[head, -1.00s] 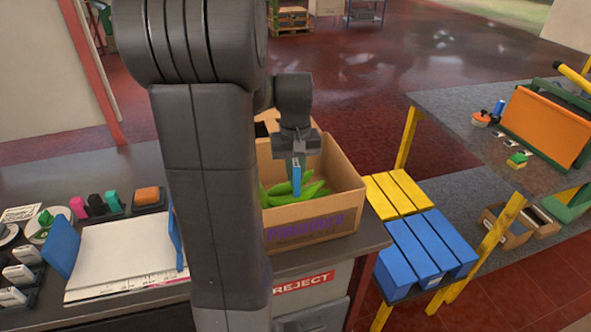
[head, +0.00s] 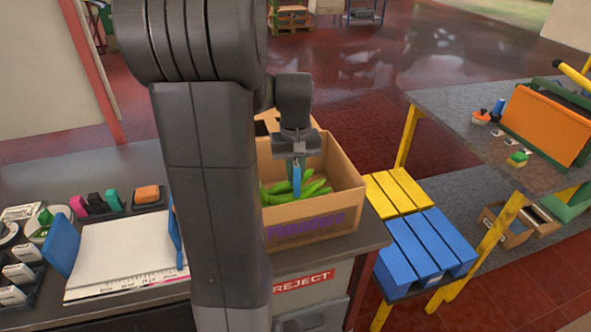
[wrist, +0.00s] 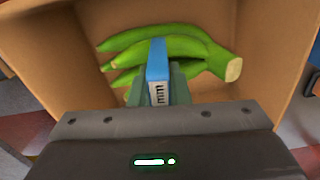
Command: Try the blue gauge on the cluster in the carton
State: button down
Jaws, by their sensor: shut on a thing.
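My gripper (head: 297,168) is shut on the blue gauge (head: 297,180), which points down inside the carton (head: 340,195). In the wrist view the gauge (wrist: 157,62) has a blue body and a white face marked "mm", and sits between the fingertips (wrist: 157,85). The green cluster (head: 315,189) lies on the carton floor. In the wrist view the cluster (wrist: 190,48) has several long fingers and a cut stem end at right. The gauge's tip overlaps the upper finger there; I cannot tell whether it touches. My gripper hides part of the cluster.
The carton stands on a dark bench above a REJECT bin (head: 304,284). Blue (head: 425,250) and yellow slats (head: 397,192) lie right of the bench. My arm hides the bench's middle.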

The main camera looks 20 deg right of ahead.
jog(key=shift+f+b, duration=1.2)
jog(key=shift+f, duration=0.7)
dwell(0.8)
jog(key=shift+r, duration=0.1)
dwell(0.4)
jog(key=shift+r+p, duration=3.55)
jog(key=shift+r, duration=0.65)
